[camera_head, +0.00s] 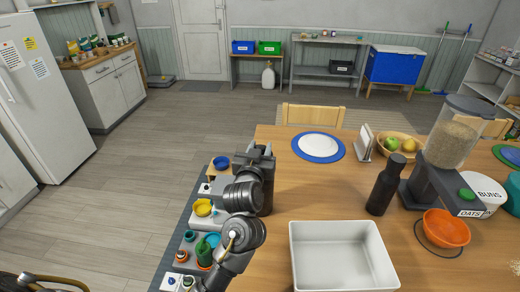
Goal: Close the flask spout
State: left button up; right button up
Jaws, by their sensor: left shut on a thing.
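A dark flask-like bottle (382,193) stands upright on the wooden table, right of the white tray's back edge. Its neck and cap are dark, and I cannot tell whether a spout on it is open or closed. My left gripper (259,153) is above the table's left edge, well left of this bottle and apart from it. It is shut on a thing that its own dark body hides. My right gripper is not in view.
A white tray (296,256) lies in front, with a blue-rimmed plate (335,158) behind it. A dispenser (420,184) and an orange bowl (446,229) stand right of the bottle. The table's middle is mostly clear.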

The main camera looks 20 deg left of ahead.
pick_arm(q)
jog(key=shift+f+t+b, duration=0.4)
jog(key=shift+f+b, duration=0.05)
jog(key=shift+b, duration=0.55)
jog(key=shift+s+r, duration=0.1)
jog(key=shift+r+t, duration=0.15)
jog(key=shift+t, duration=0.15)
jog(key=o, duration=0.7)
jog(key=shift+s+d, duration=0.1)
jog(key=shift+s, duration=0.2)
jog(key=shift+s+d+f+p, duration=0.25)
jog(key=shift+s+p, duration=0.4)
jog(key=shift+s, duration=1)
jog(key=shift+s+d+f+p, duration=0.25)
jog(key=shift+s+p, duration=0.45)
jog(key=shift+s, duration=1)
jog(key=shift+s+d+f+p, duration=0.25)
jog(key=shift+s+p, duration=0.4)
jog(key=shift+s, duration=1)
